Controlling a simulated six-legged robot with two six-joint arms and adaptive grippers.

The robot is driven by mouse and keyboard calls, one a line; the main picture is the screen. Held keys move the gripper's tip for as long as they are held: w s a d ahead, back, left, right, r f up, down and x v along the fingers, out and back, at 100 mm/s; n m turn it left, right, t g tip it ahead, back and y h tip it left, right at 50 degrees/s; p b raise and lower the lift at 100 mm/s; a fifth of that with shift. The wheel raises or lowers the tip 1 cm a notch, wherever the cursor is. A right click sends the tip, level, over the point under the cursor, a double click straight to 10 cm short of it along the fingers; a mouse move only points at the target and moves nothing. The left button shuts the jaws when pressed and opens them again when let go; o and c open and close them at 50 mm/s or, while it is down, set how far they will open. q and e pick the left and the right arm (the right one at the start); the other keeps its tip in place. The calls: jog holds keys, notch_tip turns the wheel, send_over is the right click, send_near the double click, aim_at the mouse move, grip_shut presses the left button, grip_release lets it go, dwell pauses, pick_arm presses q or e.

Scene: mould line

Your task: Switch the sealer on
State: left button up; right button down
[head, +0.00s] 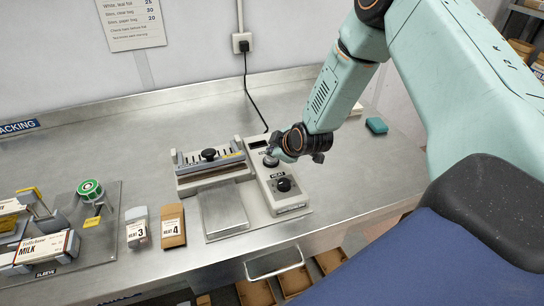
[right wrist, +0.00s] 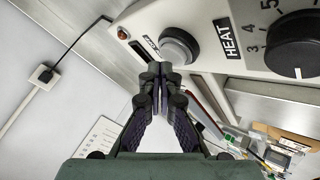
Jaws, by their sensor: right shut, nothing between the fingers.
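The sealer (head: 258,192) stands on the steel bench, with a hinged bar on its left and a control panel on its right. In the right wrist view, its panel carries a round grey button (right wrist: 180,45), a small red lamp (right wrist: 123,33) and a black dial (right wrist: 297,45) labelled HEAT. The dial also shows in the head view (head: 284,184). My right gripper (head: 271,156) is shut and empty. Its fingertips (right wrist: 160,72) are right at the grey button; I cannot tell whether they touch it. Whether the lamp is lit is unclear. My left gripper is not in view.
A black cord runs from behind the sealer to a wall socket (head: 242,43). Packets marked 3 (head: 137,228) and 4 (head: 172,226) lie left of it. A tray with a milk carton (head: 48,250) is farther left. A teal block (head: 376,126) lies at right.

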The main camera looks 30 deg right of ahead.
aim_at(273, 159)
jog(key=shift+f, duration=0.15)
dwell(0.3)
jog(key=shift+f, duration=0.3)
jog(key=shift+r+p, duration=0.45)
dwell(0.4)
notch_tip(273, 159, up, 4)
jog(key=p, duration=0.4)
jog(key=shift+r+p, duration=0.3)
jog(key=shift+r, duration=0.65)
